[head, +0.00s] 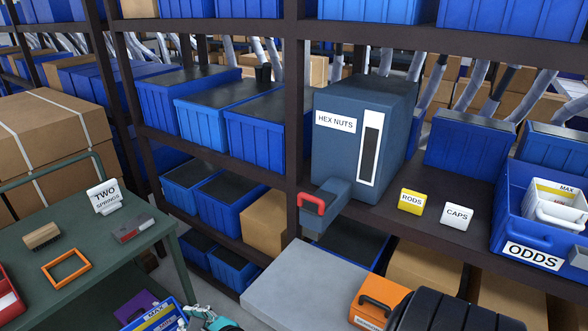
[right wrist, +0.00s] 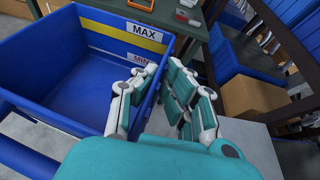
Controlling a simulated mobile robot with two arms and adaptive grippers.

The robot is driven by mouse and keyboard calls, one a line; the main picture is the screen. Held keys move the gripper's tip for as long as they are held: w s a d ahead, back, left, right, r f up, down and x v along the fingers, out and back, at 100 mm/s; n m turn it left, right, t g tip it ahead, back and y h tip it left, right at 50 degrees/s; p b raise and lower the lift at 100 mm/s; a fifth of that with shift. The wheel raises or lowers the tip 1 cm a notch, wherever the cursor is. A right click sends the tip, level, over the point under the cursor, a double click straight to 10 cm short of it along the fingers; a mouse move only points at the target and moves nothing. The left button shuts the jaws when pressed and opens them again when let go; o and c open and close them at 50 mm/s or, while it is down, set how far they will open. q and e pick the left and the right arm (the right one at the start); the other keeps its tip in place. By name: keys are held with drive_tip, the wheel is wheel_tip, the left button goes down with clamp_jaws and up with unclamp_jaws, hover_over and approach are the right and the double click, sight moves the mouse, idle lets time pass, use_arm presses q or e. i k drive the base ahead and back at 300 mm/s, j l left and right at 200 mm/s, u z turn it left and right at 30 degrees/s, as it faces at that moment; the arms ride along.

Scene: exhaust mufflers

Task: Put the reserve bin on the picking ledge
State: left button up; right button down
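A blue bin (head: 160,325) with a yellow-striped MAX label shows at the bottom edge of the head view, mostly cut off. It fills the left of the right wrist view (right wrist: 50,65), where MAX and MIN labels show and its visible inside looks empty. My right gripper (right wrist: 155,95) has white and teal fingers on both sides of the bin's near wall, one inside and one outside, and appears shut on it. It also shows at the bottom of the head view (head: 205,318). A grey ledge (head: 305,285) lies to its right. My left gripper is not in view.
A shelf (head: 385,215) carries a HEX NUTS dispenser (head: 358,135), a RODS sign (head: 411,201), a CAPS sign (head: 456,214) and a blue ODDS bin (head: 508,232). An orange case (head: 368,300) is by the ledge. A green bench (head: 85,245) stands left.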

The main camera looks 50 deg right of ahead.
sight(307, 285)
drive_tip(key=i+z, duration=0.25)
drive_tip(key=z, duration=0.25)
drive_tip(key=i+j+z, duration=0.25)
drive_tip(key=z, duration=0.2)
drive_tip(key=i+j+z, duration=0.25)
drive_tip(key=z, duration=0.25)
drive_tip(key=i+j+z, duration=0.15)
drive_tip(key=j+z, duration=0.15)
drive_tip(key=z, duration=0.2)
drive_tip(key=i+j+z, duration=0.1)
drive_tip(key=j+z, duration=0.7)
drive_tip(key=z, duration=0.15)
